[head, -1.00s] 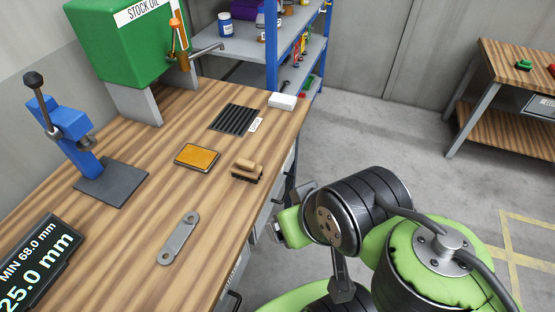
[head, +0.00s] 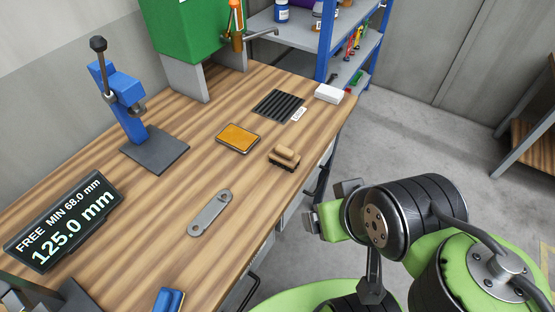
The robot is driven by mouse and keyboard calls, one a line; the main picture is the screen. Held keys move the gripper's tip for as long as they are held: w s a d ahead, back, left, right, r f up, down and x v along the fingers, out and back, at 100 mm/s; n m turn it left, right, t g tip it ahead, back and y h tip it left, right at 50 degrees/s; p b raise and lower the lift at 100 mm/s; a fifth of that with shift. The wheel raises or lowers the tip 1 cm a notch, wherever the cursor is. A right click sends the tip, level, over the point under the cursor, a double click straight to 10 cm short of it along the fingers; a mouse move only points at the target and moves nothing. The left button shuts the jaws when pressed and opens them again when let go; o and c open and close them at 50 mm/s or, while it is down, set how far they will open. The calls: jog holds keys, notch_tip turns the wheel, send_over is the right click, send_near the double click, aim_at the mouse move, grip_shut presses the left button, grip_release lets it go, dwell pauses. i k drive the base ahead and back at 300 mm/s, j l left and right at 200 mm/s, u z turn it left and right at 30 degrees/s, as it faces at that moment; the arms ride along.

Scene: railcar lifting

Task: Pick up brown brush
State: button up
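The brown brush (head: 285,156) lies on the wooden bench (head: 185,172) near its right edge. It has a light brown handle block on top and a dark lower part. My gripper (head: 312,217) is in the lower middle of the head view, beyond the bench's right edge and below and right of the brush. It is apart from the brush. Grey finger parts show at its left end, but the angle does not show clearly how far apart they are.
An orange pad (head: 238,138), a black ribbed mat (head: 279,106), a white block (head: 328,94) and a grey link plate (head: 210,212) lie around the brush. A blue press (head: 125,95) and a display (head: 64,222) stand left. Shelves (head: 350,50) stand behind.

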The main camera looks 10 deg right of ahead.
aim_at(284, 157)
jog(key=i+l+u, duration=0.1)
jog(key=u, duration=0.4)
jog(key=i+l+u, duration=0.2)
jog(key=u, duration=0.25)
jog(key=i+l+u, duration=0.1)
jog(key=u, duration=0.4)
jog(key=l, duration=0.1)
